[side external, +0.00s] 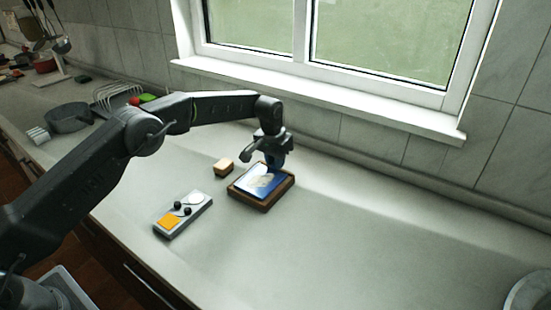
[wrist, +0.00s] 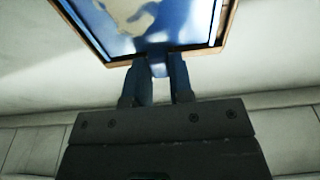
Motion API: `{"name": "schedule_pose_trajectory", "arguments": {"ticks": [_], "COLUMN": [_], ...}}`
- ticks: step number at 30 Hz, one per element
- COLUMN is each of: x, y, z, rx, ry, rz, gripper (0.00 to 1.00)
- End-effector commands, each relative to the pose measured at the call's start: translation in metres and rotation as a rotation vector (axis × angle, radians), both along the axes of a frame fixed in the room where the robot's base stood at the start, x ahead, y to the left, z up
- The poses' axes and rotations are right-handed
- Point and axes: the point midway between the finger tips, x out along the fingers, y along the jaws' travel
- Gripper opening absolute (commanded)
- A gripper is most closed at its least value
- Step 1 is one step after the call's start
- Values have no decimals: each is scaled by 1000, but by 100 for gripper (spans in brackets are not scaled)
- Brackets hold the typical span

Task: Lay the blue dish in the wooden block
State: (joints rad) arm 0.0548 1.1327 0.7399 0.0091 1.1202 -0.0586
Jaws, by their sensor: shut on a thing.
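The blue dish (side external: 260,184) is a flat square piece with a pale patch on its face. It lies over the square brown wooden block (side external: 266,207), inside or just above its rim; I cannot tell if it is fully seated. My gripper (side external: 275,164) points down at the dish's far edge, shut on that edge. In the wrist view, the fingers (wrist: 158,75) pinch a small blue part of the dish (wrist: 150,25), whose face fills the top middle. The brown rim of the block (wrist: 231,20) shows around it there.
A small tan block (side external: 223,168) sits just left of the wooden block. A grey panel (side external: 196,214) with an orange square and dark knobs lies nearer. A dark pan (side external: 68,118) stands at the far left. The counter to the right is clear up to a round vessel (side external: 530,292).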

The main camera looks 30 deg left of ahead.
Motion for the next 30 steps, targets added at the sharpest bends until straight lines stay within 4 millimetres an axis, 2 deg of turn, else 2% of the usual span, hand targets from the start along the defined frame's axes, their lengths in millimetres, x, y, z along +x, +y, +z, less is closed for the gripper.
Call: {"name": "schedule_pose_trajectory", "arguments": {"ticks": [10,11,20,26,30], "x": [0,0,0,-1,-1], "y": [0,0,1,1,1], "z": [-4,-4,-5,-6,0], "rx": [0,0,1,2,2], "ry": [-1,-1,2,5,3], "rz": [0,0,0,0,0], "gripper": [2,22,51,51,51]}}
